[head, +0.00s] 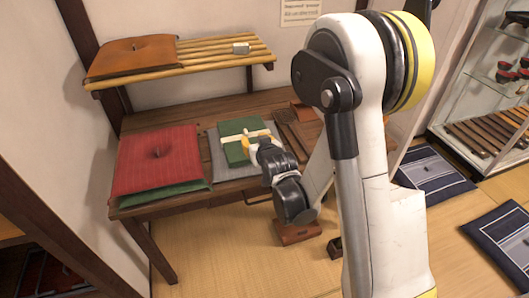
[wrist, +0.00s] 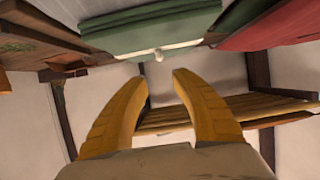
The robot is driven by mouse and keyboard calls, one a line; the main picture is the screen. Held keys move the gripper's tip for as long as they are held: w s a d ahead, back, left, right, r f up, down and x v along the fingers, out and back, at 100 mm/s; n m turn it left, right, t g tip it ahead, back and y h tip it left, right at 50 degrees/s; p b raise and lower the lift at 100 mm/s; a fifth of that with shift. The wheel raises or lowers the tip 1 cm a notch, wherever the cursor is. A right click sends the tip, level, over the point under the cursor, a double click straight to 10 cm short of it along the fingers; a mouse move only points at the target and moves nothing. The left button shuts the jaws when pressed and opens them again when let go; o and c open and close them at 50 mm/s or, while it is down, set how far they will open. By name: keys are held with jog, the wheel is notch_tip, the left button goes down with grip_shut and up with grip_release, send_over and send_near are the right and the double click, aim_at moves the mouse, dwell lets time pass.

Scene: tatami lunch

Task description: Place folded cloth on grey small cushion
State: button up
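The folded cloth appears to be the green bundle with a cream band (head: 232,128) on the table. It lies on the grey small cushion (head: 234,172), whose grey edge shows around it. In the wrist view, which looks upside down, the green layered edge (wrist: 160,32) with a small pale knob is at the top. My gripper (head: 247,144) is at the bundle's right front side in the head view and hides part of it. In the wrist view the yellow fingers (wrist: 162,74) are apart with nothing between them. The fingertips look clear of the cloth.
A red cushion (head: 150,165) on a green one lies left on the table (head: 150,208). Brown boards (head: 296,132) lie right. Dark blue cushions (head: 434,170) lie on the floor.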

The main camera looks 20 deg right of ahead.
jog(key=s+r+g, duration=0.2)
jog(key=s+r, duration=0.3)
jog(key=r, duration=0.1)
jog(key=s+r+g, duration=0.2)
jog(key=s, duration=1.1)
jog(key=s+r+g, duration=0.2)
jog(key=s+r, duration=0.1)
jog(key=s, duration=0.9)
jog(key=shift+s+d+r, duration=0.15)
jog(key=shift+s+d, duration=0.05)
jog(key=shift+s, duration=0.2)
